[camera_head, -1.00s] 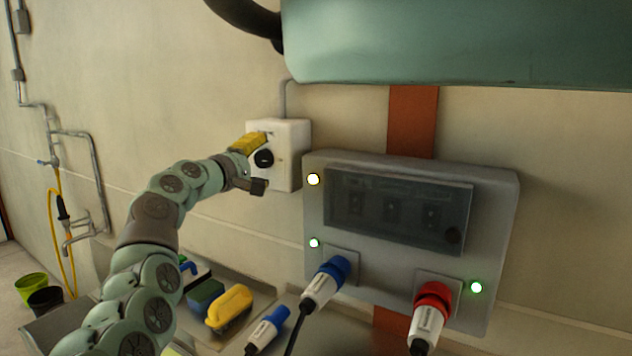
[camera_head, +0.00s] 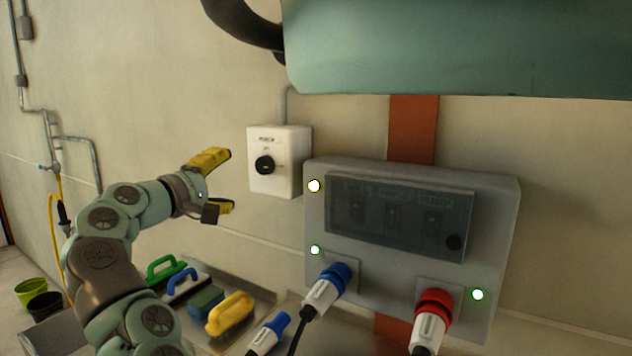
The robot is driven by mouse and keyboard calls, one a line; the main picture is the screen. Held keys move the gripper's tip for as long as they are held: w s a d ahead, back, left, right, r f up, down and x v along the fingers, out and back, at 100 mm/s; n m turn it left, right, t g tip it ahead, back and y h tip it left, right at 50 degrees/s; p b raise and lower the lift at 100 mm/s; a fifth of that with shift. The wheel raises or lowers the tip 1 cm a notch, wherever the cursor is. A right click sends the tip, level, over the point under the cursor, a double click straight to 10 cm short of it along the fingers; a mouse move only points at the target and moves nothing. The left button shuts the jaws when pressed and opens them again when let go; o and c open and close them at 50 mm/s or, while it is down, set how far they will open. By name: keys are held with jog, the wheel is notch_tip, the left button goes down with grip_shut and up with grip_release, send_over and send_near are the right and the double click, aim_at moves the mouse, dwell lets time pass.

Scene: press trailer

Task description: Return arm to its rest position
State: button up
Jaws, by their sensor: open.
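My gripper (camera_head: 226,181) is open and empty, with its yellow-tipped fingers apart. It is in the air to the left of a white wall switch box (camera_head: 288,180) and does not touch it. The box carries a black rotary knob (camera_head: 264,165), which is fully visible. My arm (camera_head: 110,255) comes up from the bottom left and bends right towards the gripper.
A grey power panel (camera_head: 410,255) holds a blue plug (camera_head: 325,288) and a red plug (camera_head: 431,320), with lit lamps. A loose blue plug (camera_head: 269,333) and several brushes, including a yellow one (camera_head: 230,314), lie below. A green tank (camera_head: 460,45) hangs above.

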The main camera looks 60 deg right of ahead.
jog(key=shift+a, duration=0.3)
dwell(0.4)
